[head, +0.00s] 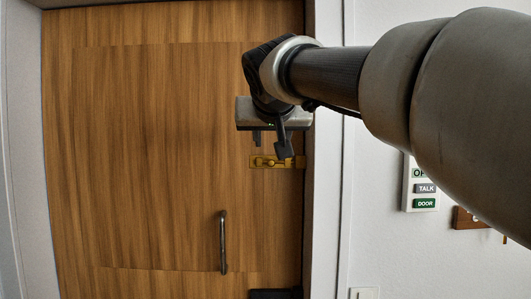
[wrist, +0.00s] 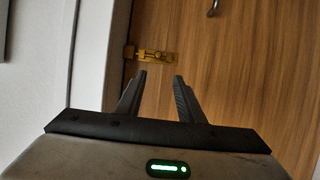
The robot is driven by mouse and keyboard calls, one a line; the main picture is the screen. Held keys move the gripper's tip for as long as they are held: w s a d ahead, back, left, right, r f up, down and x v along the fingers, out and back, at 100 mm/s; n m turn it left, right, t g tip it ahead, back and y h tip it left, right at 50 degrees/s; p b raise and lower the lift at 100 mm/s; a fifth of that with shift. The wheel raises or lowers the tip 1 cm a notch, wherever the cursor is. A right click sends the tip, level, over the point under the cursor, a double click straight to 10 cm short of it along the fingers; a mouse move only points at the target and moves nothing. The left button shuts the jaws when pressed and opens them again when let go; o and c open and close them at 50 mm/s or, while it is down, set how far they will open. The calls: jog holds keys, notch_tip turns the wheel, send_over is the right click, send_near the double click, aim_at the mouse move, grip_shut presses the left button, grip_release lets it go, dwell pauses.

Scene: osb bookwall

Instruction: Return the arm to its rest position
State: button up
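My arm reaches in from the right side of the head view. My gripper (head: 268,146) is at its end, in front of a wooden door and just above a brass latch (head: 265,162). In the wrist view my gripper (wrist: 162,80) has its two dark fingers apart with nothing between them. The brass latch shows beyond the fingertips in the wrist view (wrist: 155,55), apart from them as seen there. The exact gap in depth between fingers and latch cannot be told.
The wooden door (head: 150,160) fills the left and middle, with a vertical metal handle (head: 223,242) low down. A pale frame (head: 325,220) borders it. On the right wall hang a panel with TALK and DOOR labels (head: 421,185) and a wooden piece with hooks (head: 468,218).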

jog(key=shift+d, duration=0.1)
jog(key=s+d+f+g+p, duration=0.2)
jog(key=s+d+f+g, duration=0.2)
jog(key=s+f, duration=1.1)
jog(key=s+d+f+g+p, duration=0.2)
jog(key=s+d+f+g, duration=0.2)
jog(key=s+d+f, duration=0.4)
jog(key=s+f, duration=0.7)
jog(key=shift+d+f, duration=0.15)
jog(key=shift+f, duration=0.15)
jog(key=shift+c, duration=0.4)
